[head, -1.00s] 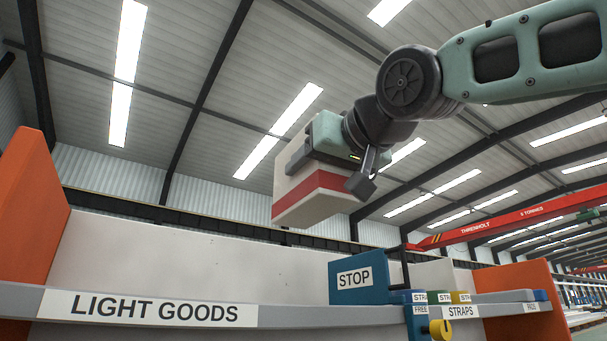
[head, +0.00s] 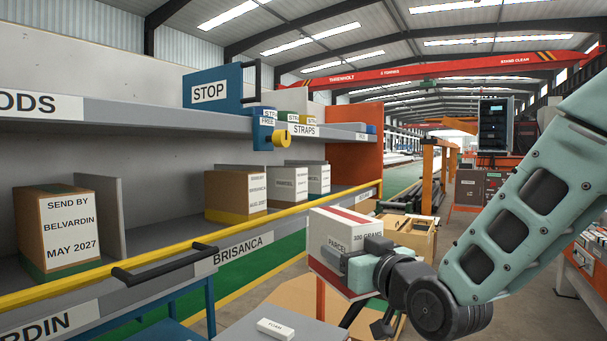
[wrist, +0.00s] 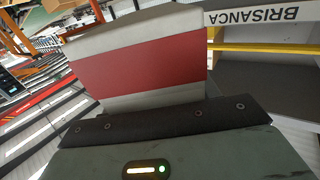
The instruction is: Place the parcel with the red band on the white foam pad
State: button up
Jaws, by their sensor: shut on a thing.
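In the wrist view the parcel's red-banded face (wrist: 140,62) fills the space beyond the gripper's dark edge; the fingertips are hidden there. A small white block (head: 272,328) with a label too small to read surely lies on a grey top at the bottom of the head view. I cannot tell whether it is the foam pad.
A shelf with a yellow front rail (head: 110,271) and black handle (head: 165,265) stands left, holding several cartons. Open brown cartons (head: 410,235) stand behind the parcel. The green floor lane is clear.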

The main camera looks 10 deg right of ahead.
jog(key=w+d+f+m+h, duration=0.1)
jog(key=w+d+f, duration=0.1)
jog(key=d+f, duration=0.3)
jog(key=w+d+f+m+h, duration=0.1)
jog(key=d+f, duration=0.4)
jog(key=f, duration=0.7)
jog(key=w+d+f+m+h, duration=0.1)
jog(key=w+d+f+h, duration=0.2)
jog(key=d+f, duration=0.2)
jog(key=shift+f, duration=1.75)
